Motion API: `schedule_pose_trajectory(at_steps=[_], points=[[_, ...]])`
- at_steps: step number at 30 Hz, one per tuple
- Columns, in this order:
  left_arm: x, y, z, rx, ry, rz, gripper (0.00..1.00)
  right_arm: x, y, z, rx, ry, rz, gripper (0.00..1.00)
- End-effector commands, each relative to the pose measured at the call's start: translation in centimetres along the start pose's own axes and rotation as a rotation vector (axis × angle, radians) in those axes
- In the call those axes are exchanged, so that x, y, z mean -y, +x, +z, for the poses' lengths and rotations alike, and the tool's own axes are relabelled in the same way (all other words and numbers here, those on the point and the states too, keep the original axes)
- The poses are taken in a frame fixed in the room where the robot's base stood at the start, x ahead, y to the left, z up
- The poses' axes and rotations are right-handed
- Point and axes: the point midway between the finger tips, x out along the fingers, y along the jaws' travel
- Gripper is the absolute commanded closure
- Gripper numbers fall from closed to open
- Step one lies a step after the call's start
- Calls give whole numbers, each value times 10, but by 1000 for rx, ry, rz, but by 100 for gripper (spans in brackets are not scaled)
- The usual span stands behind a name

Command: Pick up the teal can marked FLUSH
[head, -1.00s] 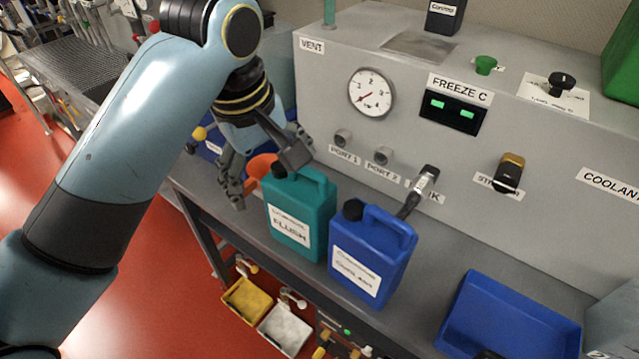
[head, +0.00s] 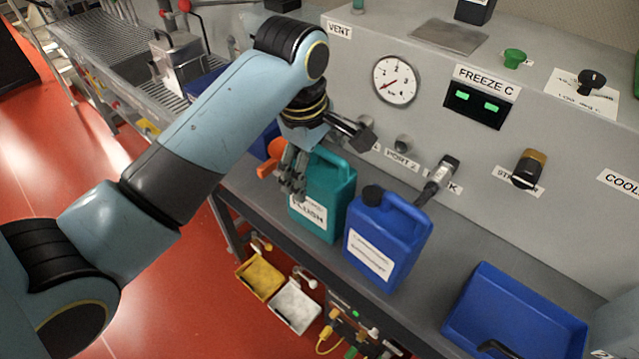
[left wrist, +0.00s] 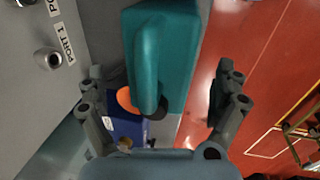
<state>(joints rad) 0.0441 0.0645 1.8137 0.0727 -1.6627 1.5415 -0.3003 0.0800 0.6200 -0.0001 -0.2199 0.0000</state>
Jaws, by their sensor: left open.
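The teal can marked FLUSH (head: 326,212) stands upright on the grey bench, left of a blue can (head: 387,240). My left gripper (head: 322,158) is over the top of the teal can and hides its cap and part of its upper front. In the left wrist view, the teal can (left wrist: 178,60) and its handle lie between the spread fingers of my left gripper (left wrist: 160,95). The fingers are open, with gaps on both sides of the can. My right gripper is not in view.
A grey panel with a gauge (head: 395,80) rises behind the cans. A hose connector (head: 440,175) sits close behind the blue can. An orange funnel (head: 270,160) is left of the teal can. A blue tray (head: 515,315) lies at the right.

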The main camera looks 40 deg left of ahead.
Motion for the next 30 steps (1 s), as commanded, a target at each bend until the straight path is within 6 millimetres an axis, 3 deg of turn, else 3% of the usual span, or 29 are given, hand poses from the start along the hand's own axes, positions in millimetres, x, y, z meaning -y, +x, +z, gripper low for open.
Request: schedule_pose_trajectory(at_steps=[4,11,30], points=[[0,15,0,0,1,0,1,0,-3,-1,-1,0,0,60],[0,17,0,0,1,1,1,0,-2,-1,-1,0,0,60],[-2,15,0,0,1,6,82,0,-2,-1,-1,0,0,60]])
